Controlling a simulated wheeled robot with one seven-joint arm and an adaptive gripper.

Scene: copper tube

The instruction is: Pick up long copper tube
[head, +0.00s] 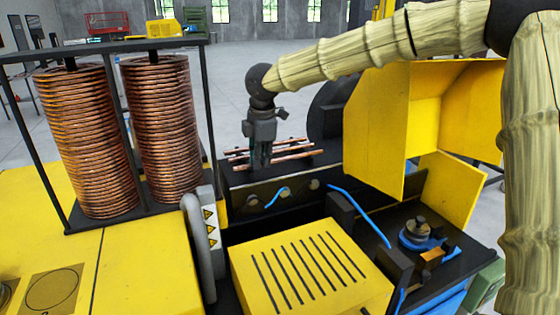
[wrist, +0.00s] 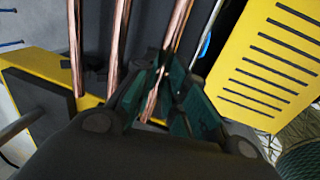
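Several copper tubes lie side by side on the dark machine top. In the head view the nearest tube (head: 293,156) runs to the right of my gripper (head: 262,162), which points down among them. In the wrist view two tubes, one at the left (wrist: 76,45) and one in the middle (wrist: 115,40), lie apart from my gripper (wrist: 168,70). Another tube (wrist: 180,20) passes between the green fingers. The fingers are close together around it. Whether they press on it is hidden. Which tube is longest is unclear.
Two copper coils (head: 75,140) (head: 160,125) stand on a black rack at the left. A yellow slotted cover (head: 305,270) lies in front of the tubes. A raised yellow guard (head: 390,125) and a fixture with blue hoses (head: 420,235) are at the right.

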